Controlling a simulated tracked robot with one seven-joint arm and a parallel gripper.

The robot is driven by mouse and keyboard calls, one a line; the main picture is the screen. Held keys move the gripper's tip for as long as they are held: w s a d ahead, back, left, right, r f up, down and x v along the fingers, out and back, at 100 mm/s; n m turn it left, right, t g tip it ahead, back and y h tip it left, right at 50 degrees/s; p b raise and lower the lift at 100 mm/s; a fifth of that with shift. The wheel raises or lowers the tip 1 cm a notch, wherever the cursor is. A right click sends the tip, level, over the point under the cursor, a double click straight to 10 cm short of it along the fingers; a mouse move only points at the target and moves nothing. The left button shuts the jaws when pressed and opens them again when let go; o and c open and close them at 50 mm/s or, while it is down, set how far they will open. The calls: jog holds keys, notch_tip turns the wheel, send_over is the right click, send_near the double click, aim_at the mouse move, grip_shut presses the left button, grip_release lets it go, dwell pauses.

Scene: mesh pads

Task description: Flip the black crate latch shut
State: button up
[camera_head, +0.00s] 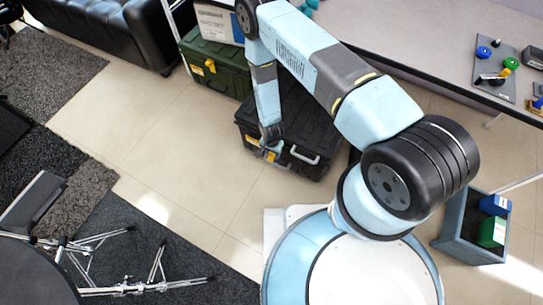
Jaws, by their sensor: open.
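The black crate (318,138) stands on the floor under the edge of the long table, right of the green crate. Its front carries a pale handle (304,154) and small yellow latch parts (271,156) near its left end. My arm reaches down over the crate from above. My gripper (270,146) points down at the crate's front left edge, right by the yellow latch. It is open, and I see nothing held in it. The fingertips are small here and partly cover the latch area, so I cannot tell whether they touch it or how the latch stands.
A green crate (222,66) with yellow latches stands behind and left of the black one. The long table (420,50) runs above at the right. A grey bin (462,222) with blue and green boxes stands at the right. Tiled floor (180,140) is clear at the left.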

aim_at(272, 155)
jog(key=shift+f, duration=1.85)
grip_shut()
